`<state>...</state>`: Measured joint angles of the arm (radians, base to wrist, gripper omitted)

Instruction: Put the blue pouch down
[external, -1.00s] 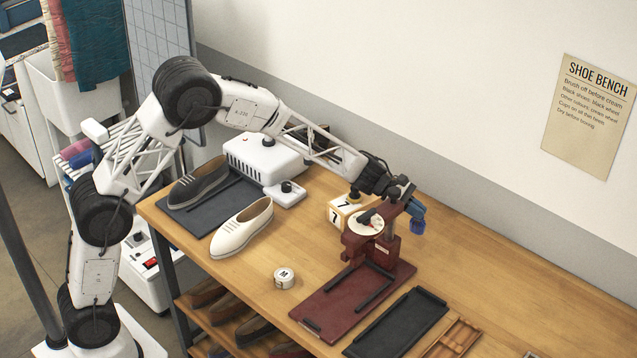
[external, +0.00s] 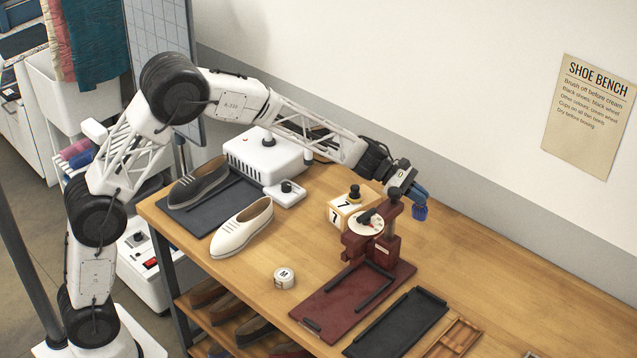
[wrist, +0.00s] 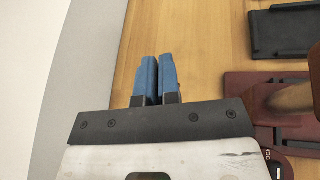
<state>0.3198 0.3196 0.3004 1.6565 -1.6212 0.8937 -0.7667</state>
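My gripper has blue fingers, which also show in the wrist view (wrist: 158,78), close together with a narrow gap. In the wrist view I cannot make out the pouch apart from the fingers.
The dark red press (external: 387,248) with a dial stands close to my gripper. A yellow-edged block marked 7 (external: 345,207), a black tray (external: 395,325), a wooden tray (external: 452,340) and a cream shoe (external: 242,228) are on the bench. Bare wood lies right of the press, before the wall.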

